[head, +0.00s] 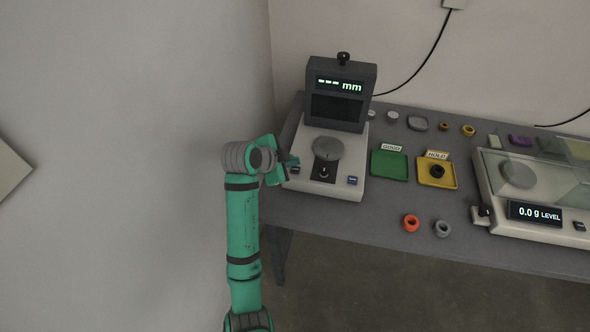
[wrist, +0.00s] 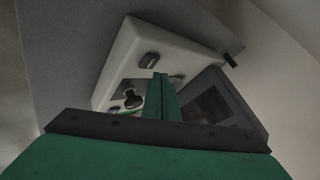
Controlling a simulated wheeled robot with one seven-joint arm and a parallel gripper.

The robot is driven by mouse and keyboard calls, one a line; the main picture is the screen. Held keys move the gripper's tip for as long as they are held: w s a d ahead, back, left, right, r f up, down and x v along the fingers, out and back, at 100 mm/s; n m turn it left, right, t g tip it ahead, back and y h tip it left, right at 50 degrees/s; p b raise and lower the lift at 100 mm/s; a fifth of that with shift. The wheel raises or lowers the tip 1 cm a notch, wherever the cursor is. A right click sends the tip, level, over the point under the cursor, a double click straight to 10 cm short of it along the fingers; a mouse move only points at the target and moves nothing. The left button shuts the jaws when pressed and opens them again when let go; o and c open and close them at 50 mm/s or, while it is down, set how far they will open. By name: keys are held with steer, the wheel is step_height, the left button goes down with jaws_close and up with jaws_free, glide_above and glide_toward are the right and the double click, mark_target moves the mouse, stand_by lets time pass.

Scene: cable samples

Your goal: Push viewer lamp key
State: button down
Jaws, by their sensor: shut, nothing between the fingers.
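The viewer (head: 301,148) is a pale instrument with a dark upright head, a display reading "--- mm" and a round grey stage. On its front are a dark key (head: 295,169) at the left, a black knob (head: 323,172) in the middle and a blue key (head: 352,180) at the right. I cannot read which key is the lamp's. My gripper (head: 292,160) is shut and empty at the viewer's left side, close to the left key; contact cannot be told. In the wrist view the shut fingers (wrist: 160,85) point over the viewer's pale base (wrist: 120,58), with a dark key (wrist: 149,59) beyond their tips.
Right of the viewer lie a green tray (head: 403,166) and a yellow tray (head: 424,179) holding a dark ring. An orange ring (head: 410,223) and a grey ring (head: 442,228) lie in front. A scale (head: 484,180) reading 0.0 g stands at the right.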

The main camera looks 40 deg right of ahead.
mark_target(293, 171)
steer(key=shift+r, duration=2.6)
